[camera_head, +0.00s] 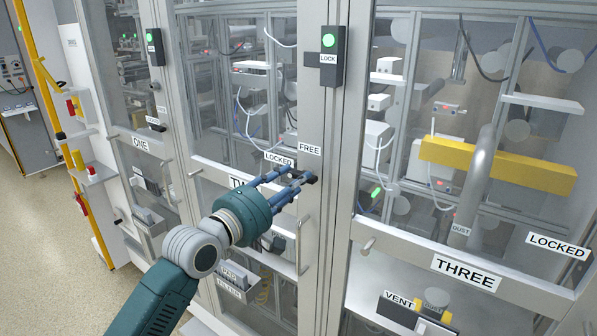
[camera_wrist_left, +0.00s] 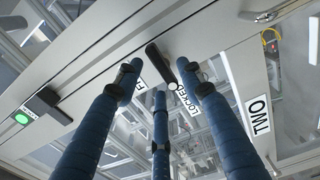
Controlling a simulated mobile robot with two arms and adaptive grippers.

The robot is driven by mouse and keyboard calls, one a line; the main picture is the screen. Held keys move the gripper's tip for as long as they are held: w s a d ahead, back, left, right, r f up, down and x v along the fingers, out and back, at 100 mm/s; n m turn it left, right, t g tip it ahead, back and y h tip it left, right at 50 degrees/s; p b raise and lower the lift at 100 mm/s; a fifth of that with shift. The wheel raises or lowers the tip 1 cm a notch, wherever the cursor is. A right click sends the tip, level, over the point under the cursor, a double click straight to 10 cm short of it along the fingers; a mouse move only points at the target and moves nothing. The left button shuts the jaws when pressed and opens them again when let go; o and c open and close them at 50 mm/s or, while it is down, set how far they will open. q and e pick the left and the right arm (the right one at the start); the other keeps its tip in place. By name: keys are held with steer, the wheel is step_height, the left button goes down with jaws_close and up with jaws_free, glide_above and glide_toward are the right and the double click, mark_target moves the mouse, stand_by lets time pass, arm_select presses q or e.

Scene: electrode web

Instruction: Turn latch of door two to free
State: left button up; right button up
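The dark latch of door two (camera_head: 309,179) sits on the door frame, below the FREE label (camera_head: 309,149) and right of the LOCKED label (camera_head: 279,160). In the left wrist view, the latch (camera_wrist_left: 159,64) is a black bar with its silver round end near the LOCKED label (camera_wrist_left: 183,103); the FREE label is mostly hidden by a finger. I cannot tell which label the latch is set to. My left gripper (camera_head: 290,183) is at the latch, its blue fingers spread apart around it in the wrist view (camera_wrist_left: 162,76). Contact is unclear. My right gripper is not in view.
A lock box (camera_head: 329,58) with a green light is above the latch. Door two's vertical handle (camera_head: 304,245) is below my left gripper. Door one is on the left, with open floor beyond.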

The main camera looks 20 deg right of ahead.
arm_select(q)
steer(key=shift+x, duration=1.4)
jaws_close()
